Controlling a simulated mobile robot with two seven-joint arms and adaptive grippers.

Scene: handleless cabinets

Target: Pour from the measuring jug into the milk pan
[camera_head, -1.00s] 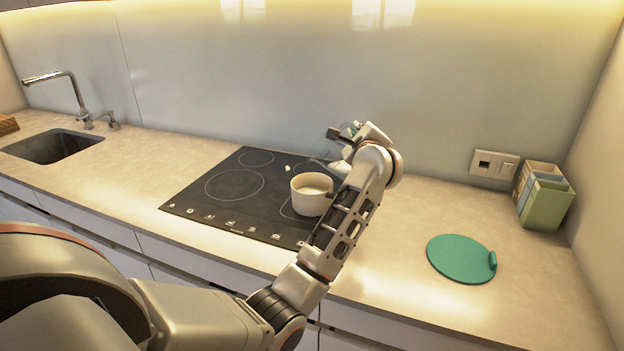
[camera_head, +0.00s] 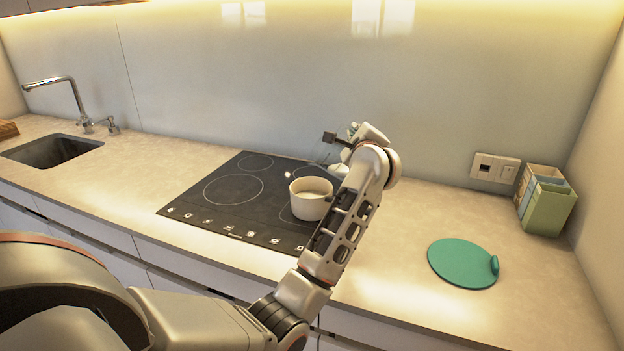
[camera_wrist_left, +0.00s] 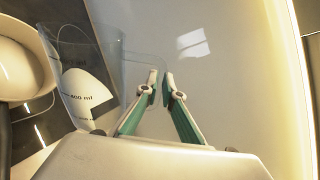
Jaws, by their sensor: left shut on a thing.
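The milk pan (camera_head: 311,204) is a cream pot with pale contents, upright on the right part of the hob. It also shows at the left edge of the left wrist view (camera_wrist_left: 16,75). My left gripper (camera_head: 350,141) is behind and right of the pan, partly hidden by my own wrist. In the left wrist view its fingers (camera_wrist_left: 158,86) are shut on the clear measuring jug (camera_wrist_left: 74,48), apparently at its faint handle. My right gripper is out of view.
The black hob (camera_head: 235,190) lies around the pan. A green round mat (camera_head: 462,262) lies on the counter at right, with green containers (camera_head: 548,203) in the corner. A sink (camera_head: 52,150) and tap (camera_head: 75,95) are far left. The counter left of the hob is clear.

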